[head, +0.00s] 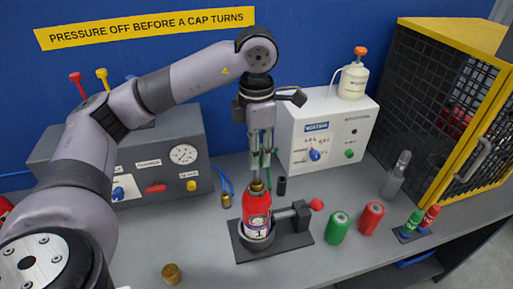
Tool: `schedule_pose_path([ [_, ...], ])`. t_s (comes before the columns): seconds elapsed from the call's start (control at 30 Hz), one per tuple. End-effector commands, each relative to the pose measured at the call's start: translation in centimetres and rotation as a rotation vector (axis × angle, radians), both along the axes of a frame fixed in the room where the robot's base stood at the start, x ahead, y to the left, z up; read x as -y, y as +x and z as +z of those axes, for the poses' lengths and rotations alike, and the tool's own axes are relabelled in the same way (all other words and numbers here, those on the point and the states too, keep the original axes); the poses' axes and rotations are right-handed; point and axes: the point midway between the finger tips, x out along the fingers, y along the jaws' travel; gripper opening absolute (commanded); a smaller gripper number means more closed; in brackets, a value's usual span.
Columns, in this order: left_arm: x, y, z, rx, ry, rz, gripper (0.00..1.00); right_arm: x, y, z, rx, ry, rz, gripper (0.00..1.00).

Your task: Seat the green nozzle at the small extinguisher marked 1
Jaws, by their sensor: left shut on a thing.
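The small red extinguisher (256,213), marked 1, stands upright in a dark clamp stand (283,243) on the bench. My left gripper (260,161) points straight down above its mouth. It is shut on a slim part with a brass lower end (257,187), which appears to be the green nozzle. The fingers hide most of the held part. My right gripper is not in view.
A grey gauge unit (183,154) with a blue hose and brass end (226,200) stands left; a white unit (325,140) stands behind. Green (338,228) and red (371,218) canisters stand right, before a yellow-framed cage (440,110). A brass cap (171,272) lies front left.

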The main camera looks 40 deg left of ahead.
Motion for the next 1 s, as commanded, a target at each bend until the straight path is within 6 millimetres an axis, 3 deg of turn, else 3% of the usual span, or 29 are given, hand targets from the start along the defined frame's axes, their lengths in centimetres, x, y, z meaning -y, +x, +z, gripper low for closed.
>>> schedule_pose_path([
  [1.0, 0.0, 0.0, -5.3, 0.001, 0.001, 0.0, 0.0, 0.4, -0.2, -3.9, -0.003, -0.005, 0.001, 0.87],
])
